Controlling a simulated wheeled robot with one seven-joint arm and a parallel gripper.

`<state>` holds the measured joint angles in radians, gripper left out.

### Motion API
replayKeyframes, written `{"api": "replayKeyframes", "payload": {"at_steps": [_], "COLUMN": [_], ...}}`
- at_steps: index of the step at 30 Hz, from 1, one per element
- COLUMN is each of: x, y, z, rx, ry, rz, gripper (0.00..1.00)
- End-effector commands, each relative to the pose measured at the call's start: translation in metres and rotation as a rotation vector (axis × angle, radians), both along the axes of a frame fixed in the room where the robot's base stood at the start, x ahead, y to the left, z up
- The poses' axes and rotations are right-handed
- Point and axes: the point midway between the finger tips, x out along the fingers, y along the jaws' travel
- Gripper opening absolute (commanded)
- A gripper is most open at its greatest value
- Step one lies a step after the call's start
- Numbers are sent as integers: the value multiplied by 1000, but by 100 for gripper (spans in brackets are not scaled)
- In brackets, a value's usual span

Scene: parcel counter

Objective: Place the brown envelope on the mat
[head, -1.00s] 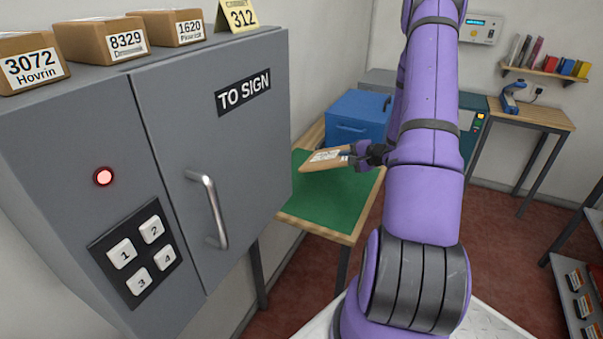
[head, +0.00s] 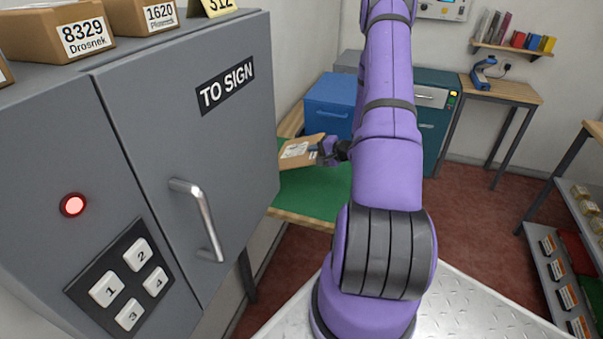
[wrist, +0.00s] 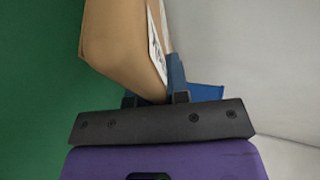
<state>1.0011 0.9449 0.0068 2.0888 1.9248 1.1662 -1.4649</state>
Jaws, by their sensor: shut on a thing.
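The brown envelope (head: 293,157) with a white label is held in my gripper (head: 326,150), over or just beyond the green mat (head: 312,193). In the wrist view the envelope (wrist: 112,45) stands out from between the fingers of my gripper (wrist: 156,99), with the green mat (wrist: 40,90) to its left. My gripper is shut on the envelope's near edge. The envelope is tilted. I cannot tell how high it is above the mat. The cabinet hides the mat's left part and my arm hides some of its right side.
A grey cabinet (head: 180,130) marked TO SIGN, with a handle (head: 198,218) sticking out, stands at left close to the mat's table. A blue box (head: 330,100) stands behind the mat. A shelf rack (head: 560,262) is at far right. Red floor (head: 470,215) is clear between.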

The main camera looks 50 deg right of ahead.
Motion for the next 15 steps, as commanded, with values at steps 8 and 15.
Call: {"api": "replayKeyframes", "payload": {"at_steps": [8, 15], "x": [0, 0], "y": [1, 0], "z": [-31, -42], "rx": [2, 0], "ry": [0, 0], "rz": [0, 1], "gripper": [0, 0]}}
